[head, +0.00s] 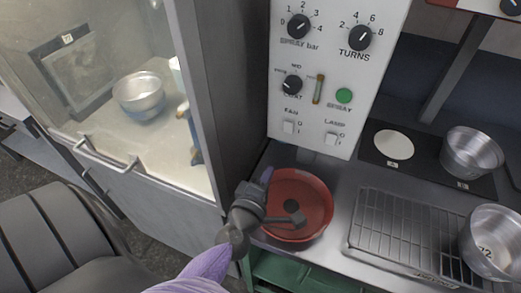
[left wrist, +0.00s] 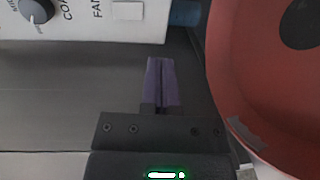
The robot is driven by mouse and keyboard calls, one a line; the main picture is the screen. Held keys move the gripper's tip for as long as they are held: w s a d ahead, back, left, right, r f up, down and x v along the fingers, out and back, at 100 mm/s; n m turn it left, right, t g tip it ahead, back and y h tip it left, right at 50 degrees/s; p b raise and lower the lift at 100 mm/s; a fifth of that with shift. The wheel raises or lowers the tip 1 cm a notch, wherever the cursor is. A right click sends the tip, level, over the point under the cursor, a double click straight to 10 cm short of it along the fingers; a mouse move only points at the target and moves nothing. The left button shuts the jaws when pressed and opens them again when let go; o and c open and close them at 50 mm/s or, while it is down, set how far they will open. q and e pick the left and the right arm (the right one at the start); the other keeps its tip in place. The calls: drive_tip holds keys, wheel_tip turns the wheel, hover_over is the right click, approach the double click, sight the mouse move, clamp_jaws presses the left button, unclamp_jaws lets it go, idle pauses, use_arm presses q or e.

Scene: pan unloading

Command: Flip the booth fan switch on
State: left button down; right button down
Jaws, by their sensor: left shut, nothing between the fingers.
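The booth control panel (head: 325,75) is an upright white board. Its FAN switch (head: 289,127) is a small white rocker low on the left, with O and I marks beside it; its position is too small to tell. Part of the FAN switch (left wrist: 128,10) shows at the top of the left wrist view. My left gripper (head: 265,177) is below the switch and apart from it, over the left edge of the red dish. Its purple fingers (left wrist: 161,80) are closed together and empty, pointing toward the panel. My right gripper is in neither view.
The red dish (head: 317,203) lies right beside my left gripper. A LAMP switch (head: 332,139) and knobs share the panel. The glass booth (head: 110,130) with a steel bowl (head: 139,97) stands left. A wire rack (head: 400,232) and steel pans (head: 470,153) are right.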

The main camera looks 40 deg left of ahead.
use_arm(q)
drive_tip(key=shift+f+b+v, duration=0.15)
drive_tip(key=shift+v, duration=0.7)
drive_tip(key=shift+f+b+v, duration=0.15)
drive_tip(key=shift+v, duration=0.7)
